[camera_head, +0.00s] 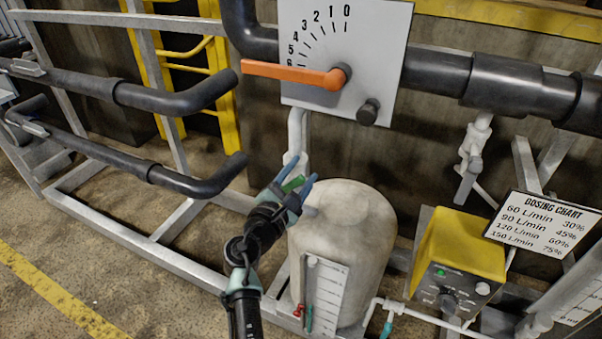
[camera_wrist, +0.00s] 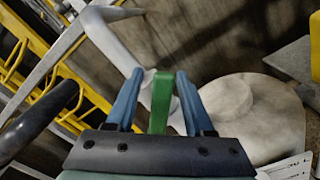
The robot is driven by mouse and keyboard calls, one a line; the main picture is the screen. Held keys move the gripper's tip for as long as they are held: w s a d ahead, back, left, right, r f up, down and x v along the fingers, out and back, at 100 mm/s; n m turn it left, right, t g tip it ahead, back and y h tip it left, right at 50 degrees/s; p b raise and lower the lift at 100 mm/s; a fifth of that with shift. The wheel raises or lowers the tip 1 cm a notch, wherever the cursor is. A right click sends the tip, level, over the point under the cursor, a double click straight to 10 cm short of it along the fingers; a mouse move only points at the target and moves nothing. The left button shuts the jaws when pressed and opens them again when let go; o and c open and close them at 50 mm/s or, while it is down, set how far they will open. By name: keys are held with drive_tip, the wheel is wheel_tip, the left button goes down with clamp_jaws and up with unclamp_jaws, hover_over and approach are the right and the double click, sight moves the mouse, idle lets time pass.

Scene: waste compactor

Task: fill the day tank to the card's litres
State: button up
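The day tank (camera_head: 350,225) is a pale, domed cylinder in the middle of the head view. A white scale plate (camera_head: 325,290) stands on its front; its marks are too small to read. A white pipe (camera_head: 296,130) comes down behind my gripper. My gripper (camera_head: 299,168) is at the tank's upper left. In the wrist view its blue fingers stand apart on both sides of a green handle (camera_wrist: 162,100), with narrow gaps visible. The green handle also shows in the head view (camera_head: 293,184). No card giving litres is legible.
An orange lever (camera_head: 290,73) on a numbered dial plate (camera_head: 345,35) points left, near 6. Black pipes (camera_head: 150,95) project at left. A yellow-topped box (camera_head: 462,250) and a dosing chart (camera_head: 537,225) stand right. A small red valve (camera_head: 298,311) is low on the tank.

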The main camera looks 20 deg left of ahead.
drive_tip(key=shift+s, duration=0.1)
drive_tip(key=s+p, duration=0.2)
drive_tip(key=s, duration=1)
drive_tip(key=shift+s+a, duration=0.25)
drive_tip(key=shift+s, duration=0.15)
